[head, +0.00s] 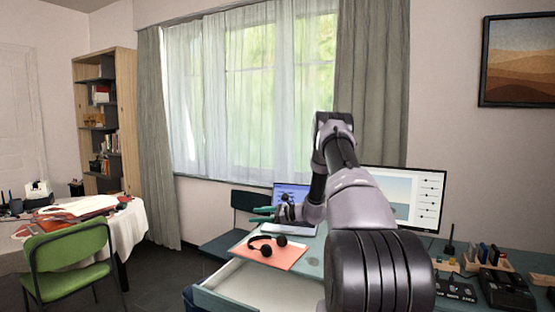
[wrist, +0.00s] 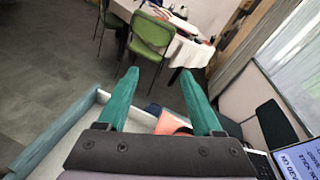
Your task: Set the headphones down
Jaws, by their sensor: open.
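The black headphones (head: 281,241) lie on an orange mat (head: 288,258) on the teal desk (head: 308,275). My gripper (head: 254,214) has teal fingers and is beyond and above the headphones in the head view, apart from them. In the wrist view my gripper (wrist: 159,72) has its fingers spread wide with nothing between them.
An open white drawer (head: 262,288) sticks out at the desk's front. A laptop (head: 292,192) and a monitor (head: 412,200) stand behind. A dark chair (head: 246,212) is beyond the desk. A green chair (head: 68,252) and a cloth-covered table (head: 128,228) are at left, with free floor between.

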